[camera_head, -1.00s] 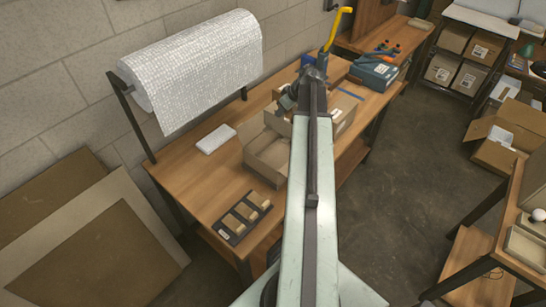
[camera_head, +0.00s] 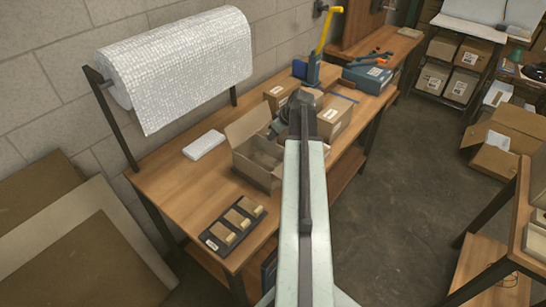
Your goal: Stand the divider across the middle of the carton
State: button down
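The open carton (camera_head: 254,174) stands on the wooden bench, left of my arm, with a flap raised at its back left. Inside it, a cardboard panel, seemingly the divider (camera_head: 266,158), seems to run across the middle. I cannot tell whether it stands fully upright or is seated. My gripper (camera_head: 275,131) is dark and small, by the carton's far right end, at the tip of my pale arm. Its fingers are too small and dark to show whether they are open or shut. The arm hides the carton's right side.
A black tray (camera_head: 212,240) with several cardboard pieces lies at the bench's near end. A white pad (camera_head: 204,145) lies behind it. Closed boxes (camera_head: 334,117), a yellow-handled tool (camera_head: 322,35) and a blue case (camera_head: 368,78) stand farther along. A wrap roll (camera_head: 180,65) hangs at the wall.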

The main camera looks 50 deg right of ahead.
aim_at(274, 143)
jog(key=shift+f, duration=0.3)
notch_tip(274, 143, down, 5)
jog(key=b, duration=0.4)
jog(key=shift+r, duration=0.4)
jog(key=c, duration=2)
grip_release()
jog(key=shift+f, duration=0.15)
jog(key=o, duration=0.4)
jog(key=shift+c, duration=0.2)
